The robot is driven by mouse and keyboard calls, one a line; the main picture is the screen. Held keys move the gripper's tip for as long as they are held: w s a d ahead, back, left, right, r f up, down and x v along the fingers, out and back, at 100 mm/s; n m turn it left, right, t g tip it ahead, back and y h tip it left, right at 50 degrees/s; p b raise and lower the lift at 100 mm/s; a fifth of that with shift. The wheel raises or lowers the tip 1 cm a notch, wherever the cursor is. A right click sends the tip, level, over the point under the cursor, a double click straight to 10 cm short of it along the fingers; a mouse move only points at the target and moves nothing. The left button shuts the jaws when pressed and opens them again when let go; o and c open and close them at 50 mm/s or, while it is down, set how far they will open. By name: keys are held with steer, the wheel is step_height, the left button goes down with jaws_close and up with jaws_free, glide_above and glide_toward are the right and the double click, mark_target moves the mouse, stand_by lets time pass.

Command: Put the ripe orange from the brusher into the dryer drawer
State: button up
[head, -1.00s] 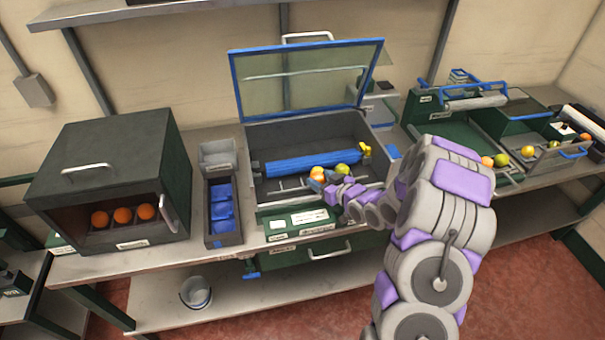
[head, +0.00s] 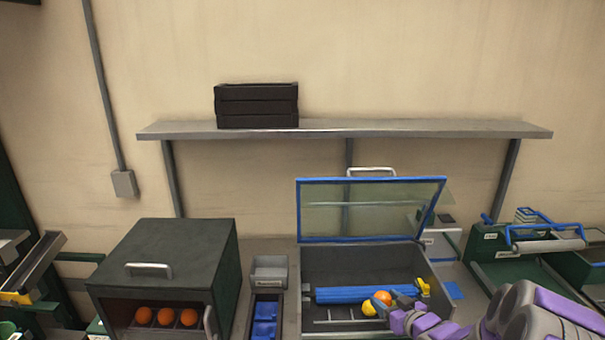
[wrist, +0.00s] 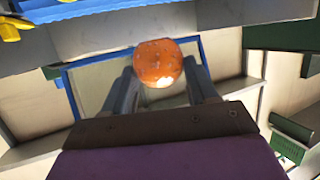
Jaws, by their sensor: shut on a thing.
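The brusher (head: 322,262) is an open grey box with a raised glass lid and a blue roller (head: 345,295). My gripper (head: 393,300) reaches into the brusher from the lower right. In the wrist view, the gripper (wrist: 163,76) is shut on a ripe orange (wrist: 158,60), which sits between the fingertips. An orange fruit, likely the same one, shows in the head view (head: 383,297) at the fingertips, in front of the roller. A yellow fruit (head: 368,309) is just beside it. I cannot tell which part is the dryer drawer; the fronts below the brusher are out of frame.
A dark cabinet (head: 165,250) with three oranges inside stands left of the brusher. A narrow tray with blue pieces (head: 265,312) lies between them. The raised lid (head: 370,210) stands behind the brusher. A wall shelf (head: 400,128) holds black crates (head: 256,106).

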steer(key=s+a+r, duration=0.1)
steer(key=a+r, duration=0.4)
steer(key=r, duration=0.3)
steer(key=a+r, duration=0.6)
steer(key=r, duration=0.3)
step_height(320, 180, down, 13)
steer(key=w+m+h, duration=0.2)
steer(key=m+h, duration=0.2)
steer(key=h, duration=0.1)
steer(key=shift+w+f+t, duration=0.15)
steer(key=shift+f+t, duration=0.05)
steer(key=shift+t, duration=0.2)
steer(key=shift+d, duration=0.1)
